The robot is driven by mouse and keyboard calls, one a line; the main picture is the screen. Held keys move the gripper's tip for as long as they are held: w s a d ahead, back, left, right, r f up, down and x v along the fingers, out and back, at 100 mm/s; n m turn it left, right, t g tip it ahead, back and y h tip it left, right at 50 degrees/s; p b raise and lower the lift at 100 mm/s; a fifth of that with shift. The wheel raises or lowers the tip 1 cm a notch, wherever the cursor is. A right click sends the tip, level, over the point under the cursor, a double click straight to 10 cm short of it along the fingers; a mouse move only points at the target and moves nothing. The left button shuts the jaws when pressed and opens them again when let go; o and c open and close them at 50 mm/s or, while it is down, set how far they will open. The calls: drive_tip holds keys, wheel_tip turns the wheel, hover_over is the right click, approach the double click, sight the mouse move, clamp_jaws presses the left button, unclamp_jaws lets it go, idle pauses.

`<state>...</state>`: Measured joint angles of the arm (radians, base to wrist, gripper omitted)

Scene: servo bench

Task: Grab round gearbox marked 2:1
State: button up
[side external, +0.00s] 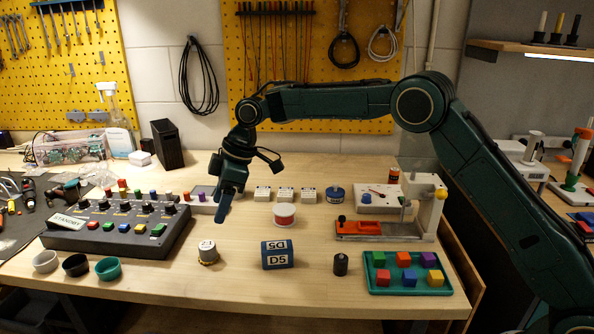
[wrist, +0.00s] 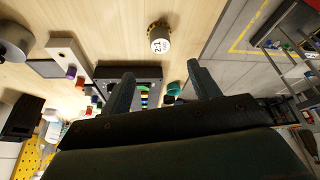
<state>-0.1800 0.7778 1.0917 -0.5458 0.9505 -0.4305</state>
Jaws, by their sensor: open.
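The round gearbox marked 2:1 (side external: 208,252) stands upright on the front part of the wooden bench. It has a pale labelled top and a brass-coloured lower part. It also shows in the wrist view (wrist: 160,40), where the 2:1 label is readable, beyond the fingertips. My gripper (wrist: 158,72) is open, with nothing between its two fingers. In the side view my gripper (side external: 222,216) hangs above the bench, behind and a little right of the gearbox, apart from it.
A control console (side external: 118,225) stands left of the gearbox, with small cups (side external: 108,268) before it. A red-and-white round container (side external: 284,215) sits behind.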

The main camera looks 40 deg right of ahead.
sight(207, 245)
drive_tip(key=x, duration=0.7)
drive_tip(key=shift+a+f, duration=0.1)
drive_tip(key=shift+x, duration=2.6)
drive_tip(key=shift+a, duration=0.1)
drive_tip(key=c, duration=1.2)
drive_tip(key=shift+r, duration=5.1)
